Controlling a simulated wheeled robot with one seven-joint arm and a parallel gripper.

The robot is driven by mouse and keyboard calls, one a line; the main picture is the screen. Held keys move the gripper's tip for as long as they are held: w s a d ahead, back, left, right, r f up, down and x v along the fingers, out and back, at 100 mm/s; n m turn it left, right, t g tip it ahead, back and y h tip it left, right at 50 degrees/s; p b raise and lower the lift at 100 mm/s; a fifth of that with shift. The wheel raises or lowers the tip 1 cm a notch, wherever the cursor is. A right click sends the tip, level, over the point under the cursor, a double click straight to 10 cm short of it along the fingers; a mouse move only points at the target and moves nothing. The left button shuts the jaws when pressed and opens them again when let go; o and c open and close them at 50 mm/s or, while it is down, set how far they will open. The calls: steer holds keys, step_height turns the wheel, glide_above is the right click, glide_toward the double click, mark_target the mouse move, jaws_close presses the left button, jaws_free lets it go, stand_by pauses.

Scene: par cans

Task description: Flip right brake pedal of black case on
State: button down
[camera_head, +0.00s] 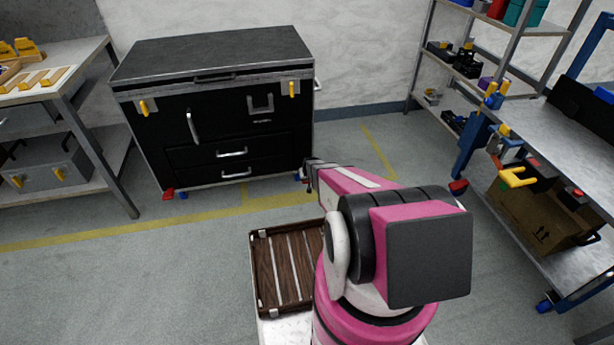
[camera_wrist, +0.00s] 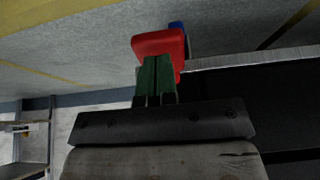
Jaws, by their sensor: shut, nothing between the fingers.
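The black case (camera_head: 215,110) stands on casters against the back wall. Its left red brake pedal (camera_head: 168,194) shows at the front left corner. The right red brake pedal (camera_wrist: 160,44) shows in the wrist view, with its blue caster (camera_wrist: 178,27) partly behind it. My gripper (camera_wrist: 155,62), with green fingers, is shut and empty. Its fingertips overlap the lower part of the pedal in the wrist view; whether they touch it I cannot tell.
A table with yellow items (camera_head: 45,78) stands at the left. A metal shelf (camera_head: 440,60) and a workbench (camera_head: 580,140) stand at the right. A brown slatted crate (camera_head: 252,275) lies low in front, beside my arm. The floor (camera_head: 130,280) at the left front is clear.

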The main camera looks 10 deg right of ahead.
steer(key=shift+f, duration=0.5)
steer(key=shift+s, duration=0.1)
steer(key=shift+r, duration=0.1)
steer(key=s+v, duration=0.1)
steer(key=v, duration=1.2)
steer(key=shift+s, duration=0.25)
